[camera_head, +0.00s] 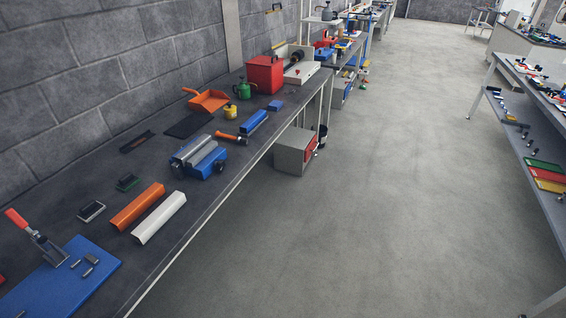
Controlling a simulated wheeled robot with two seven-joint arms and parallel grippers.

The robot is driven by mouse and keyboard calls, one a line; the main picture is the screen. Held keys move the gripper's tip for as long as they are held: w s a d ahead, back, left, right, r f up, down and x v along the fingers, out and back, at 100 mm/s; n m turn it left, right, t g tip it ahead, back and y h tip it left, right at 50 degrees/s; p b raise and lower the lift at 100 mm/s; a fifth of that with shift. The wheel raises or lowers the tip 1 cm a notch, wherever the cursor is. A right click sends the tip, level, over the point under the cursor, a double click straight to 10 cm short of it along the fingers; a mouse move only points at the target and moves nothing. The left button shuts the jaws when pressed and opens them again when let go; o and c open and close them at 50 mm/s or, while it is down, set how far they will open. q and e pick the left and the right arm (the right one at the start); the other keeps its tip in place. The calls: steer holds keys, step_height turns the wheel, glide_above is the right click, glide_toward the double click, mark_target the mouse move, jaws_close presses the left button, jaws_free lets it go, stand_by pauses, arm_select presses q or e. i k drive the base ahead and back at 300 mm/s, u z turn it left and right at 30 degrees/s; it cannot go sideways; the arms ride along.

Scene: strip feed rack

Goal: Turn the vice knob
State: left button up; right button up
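A blue and grey device that looks like the vice (206,166) stands on the dark workbench at the left, near the bench's front edge. Its two grey bars lie side by side on top. A small dark round part, apparently the knob (221,167), shows on its right side. It is small at this distance and its turn position cannot be read. Neither of my grippers is in view.
The long workbench (85,165) runs along a grey block wall. An orange channel (138,206) and a white channel (160,217) lie in front of the vice. An orange-handled tool (232,137) lies behind it. The floor (370,200) to the right is clear.

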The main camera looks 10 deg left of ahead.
mark_target(221, 165)
steer(key=z, duration=0.85)
steer(key=i, duration=3.4)
steer(key=u, duration=2.8)
